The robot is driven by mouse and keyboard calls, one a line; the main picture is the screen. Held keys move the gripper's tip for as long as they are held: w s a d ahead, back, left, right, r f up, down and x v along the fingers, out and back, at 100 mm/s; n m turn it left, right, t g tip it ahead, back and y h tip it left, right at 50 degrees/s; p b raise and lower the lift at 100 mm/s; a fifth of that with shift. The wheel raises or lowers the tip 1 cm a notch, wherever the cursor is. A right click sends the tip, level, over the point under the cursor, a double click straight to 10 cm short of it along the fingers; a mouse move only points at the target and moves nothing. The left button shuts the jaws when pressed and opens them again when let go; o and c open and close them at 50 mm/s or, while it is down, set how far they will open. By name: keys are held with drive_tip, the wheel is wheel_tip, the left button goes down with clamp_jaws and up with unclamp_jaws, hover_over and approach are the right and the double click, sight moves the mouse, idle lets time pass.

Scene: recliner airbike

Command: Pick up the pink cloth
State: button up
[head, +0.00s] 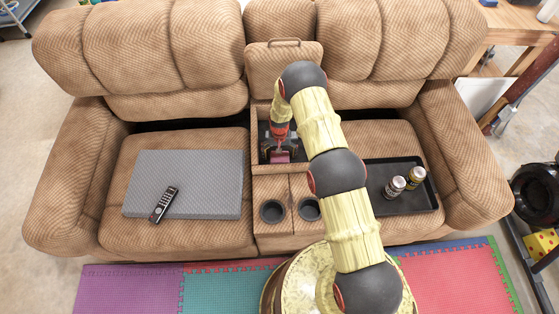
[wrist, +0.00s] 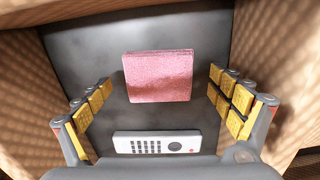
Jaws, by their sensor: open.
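The pink cloth (wrist: 158,77) is a folded, roughly square block. It lies on the dark floor of the sofa's console compartment (wrist: 60,48). In the head view a small part of the cloth (head: 280,157) shows below my gripper (head: 280,147). In the wrist view my gripper (wrist: 160,108) is open, with one yellow-padded finger at each side of the picture. The cloth appears between and beyond the fingers, with clear space on both sides. No contact with the cloth shows.
A white remote (wrist: 160,142) lies in the compartment near the cloth. Brown compartment walls stand close outside both fingers. The raised console lid (head: 285,70) is behind. A grey board with a black remote (head: 164,204) is on the left seat; a black tray (head: 408,203) with two cans is on the right.

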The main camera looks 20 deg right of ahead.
sight(280, 157)
drive_tip(key=shift+f, duration=0.35)
drive_tip(key=shift+r, duration=0.1)
drive_tip(key=shift+c, duration=1.1)
drive_tip(key=c, duration=1)
wheel_tip(280, 157, up, 10)
drive_tip(key=p, duration=0.3)
drive_tip(key=shift+p, duration=0.3)
